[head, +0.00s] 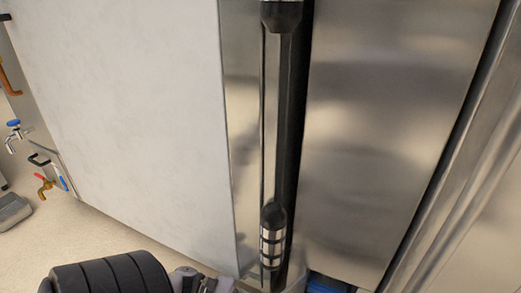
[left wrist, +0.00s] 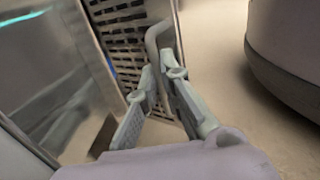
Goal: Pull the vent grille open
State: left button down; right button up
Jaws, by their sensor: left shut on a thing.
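The vent grille (left wrist: 122,38) is a dark panel with rows of slots in a metal frame, at the top middle of the left wrist view. A bent grey bar handle (left wrist: 153,36) stands out from its right side. My left gripper (left wrist: 161,76) has its two grey fingers on either side of the lower part of this handle and is shut on it. The exact contact is partly hidden by the fingers. I cannot tell how far the grille stands from its frame. In the head view, only part of my left arm shows at the bottom edge. My right gripper is not in view.
Taps with blue (head: 13,123) and orange (head: 44,184) handles are at the left. Beige floor (head: 110,232) is open at lower left.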

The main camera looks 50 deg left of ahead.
pick_arm(q)
jog(key=c, duration=1.8)
grip_release()
jog(key=shift+w+r, duration=0.2)
jog(key=shift+w, duration=0.35)
jog(key=shift+o, duration=0.2)
jog(key=shift+s, duration=0.1)
jog(key=shift+s+f, duration=0.1)
jog(key=shift+s, duration=0.05)
jog(key=v, duration=1.2)
jog(key=shift+f, duration=0.1)
